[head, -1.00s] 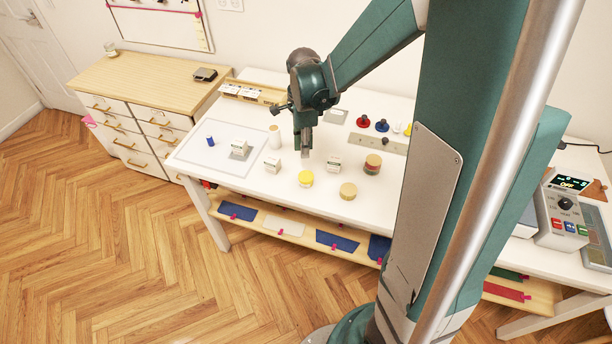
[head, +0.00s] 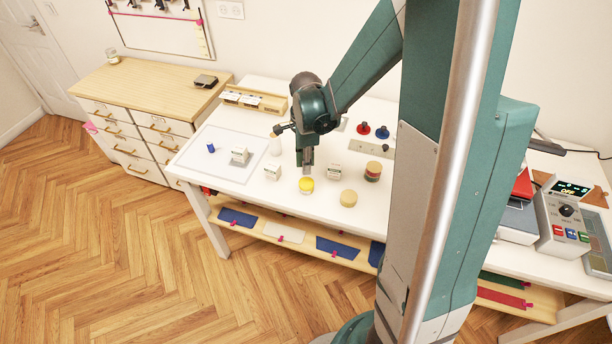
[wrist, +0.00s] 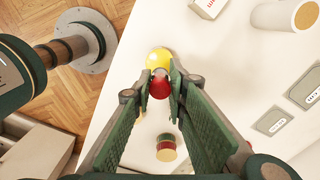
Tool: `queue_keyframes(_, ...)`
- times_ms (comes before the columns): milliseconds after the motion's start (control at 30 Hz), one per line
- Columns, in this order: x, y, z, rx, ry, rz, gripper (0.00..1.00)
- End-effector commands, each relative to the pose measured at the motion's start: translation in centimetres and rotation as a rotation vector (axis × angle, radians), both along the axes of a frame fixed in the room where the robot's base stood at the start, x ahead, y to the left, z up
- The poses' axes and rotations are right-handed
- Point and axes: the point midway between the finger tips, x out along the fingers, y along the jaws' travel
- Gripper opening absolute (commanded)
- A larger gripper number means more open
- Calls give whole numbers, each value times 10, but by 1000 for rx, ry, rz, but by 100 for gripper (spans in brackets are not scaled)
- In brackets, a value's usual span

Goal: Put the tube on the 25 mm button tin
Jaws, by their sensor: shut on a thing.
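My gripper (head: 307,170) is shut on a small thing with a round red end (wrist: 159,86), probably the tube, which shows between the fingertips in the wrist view. The fingers hide most of it. In the head view the gripper hangs above the table, just behind and above a yellow-topped round tin (head: 306,185); this yellow top (wrist: 158,60) shows beyond the fingertips in the wrist view. A tan-lidded tin (head: 348,198) and a banded tan, green and red stack (head: 373,171) stand to the right. I cannot read which tin is 25 mm.
White labelled boxes (head: 334,172) (head: 272,173) stand on either side of the yellow tin. Red and blue knobs (head: 363,129) stand behind. The table front is clear.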

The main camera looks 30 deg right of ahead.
Motion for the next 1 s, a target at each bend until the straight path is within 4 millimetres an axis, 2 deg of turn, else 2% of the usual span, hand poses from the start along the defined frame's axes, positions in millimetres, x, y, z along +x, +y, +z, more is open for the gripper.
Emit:
queue_keyframes(200,0,0,-14,0,0,0,5)
queue_keyframes(667,0,0,-18,0,0,0,5)
queue_keyframes(1000,1,0,-46,0,0,0,5)
